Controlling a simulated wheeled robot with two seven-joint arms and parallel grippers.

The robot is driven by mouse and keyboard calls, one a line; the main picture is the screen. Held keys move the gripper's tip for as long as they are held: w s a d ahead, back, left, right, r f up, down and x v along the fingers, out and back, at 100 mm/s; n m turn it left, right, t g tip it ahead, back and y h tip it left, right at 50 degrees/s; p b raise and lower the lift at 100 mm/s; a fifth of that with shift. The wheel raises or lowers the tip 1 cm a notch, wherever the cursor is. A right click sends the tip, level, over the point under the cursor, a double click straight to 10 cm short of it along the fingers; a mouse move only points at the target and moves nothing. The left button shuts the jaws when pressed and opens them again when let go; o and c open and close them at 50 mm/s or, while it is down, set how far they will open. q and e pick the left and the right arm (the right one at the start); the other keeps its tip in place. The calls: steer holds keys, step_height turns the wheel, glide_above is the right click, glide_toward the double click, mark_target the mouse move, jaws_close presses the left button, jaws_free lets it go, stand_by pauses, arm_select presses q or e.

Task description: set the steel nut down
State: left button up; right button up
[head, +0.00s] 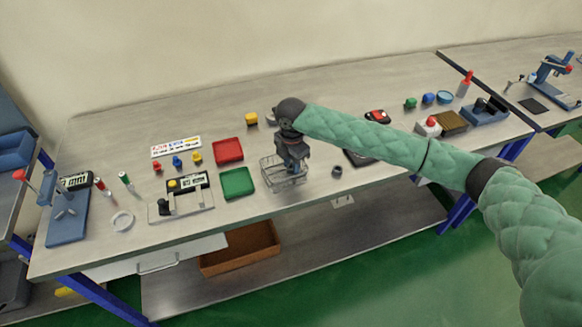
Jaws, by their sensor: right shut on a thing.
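My right gripper (294,170) points down at or just above the wire basket (270,180) near the front middle of the bench. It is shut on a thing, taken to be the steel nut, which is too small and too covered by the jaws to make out. I cannot tell whether it touches the basket. My left gripper is not in view.
A small dark round piece (337,171) stands right of the basket on the bench (320,195). A green tray (237,183) and a red tray (228,150) lie to the left. A yellow block (252,119) stands behind. Bare bench shows along the front edge.

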steer(key=shift+d, duration=0.25)
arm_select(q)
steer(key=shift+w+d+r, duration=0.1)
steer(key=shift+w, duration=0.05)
arm_select(e)
steer(key=shift+a+f, duration=0.1)
steer(key=shift+f, duration=0.05)
steer(key=o, duration=1)
steer(key=shift+r, duration=0.25)
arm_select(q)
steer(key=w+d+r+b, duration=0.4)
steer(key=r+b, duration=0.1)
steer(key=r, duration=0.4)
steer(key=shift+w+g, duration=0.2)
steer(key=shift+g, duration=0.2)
arm_select(e)
steer(key=shift+r, duration=5.85)
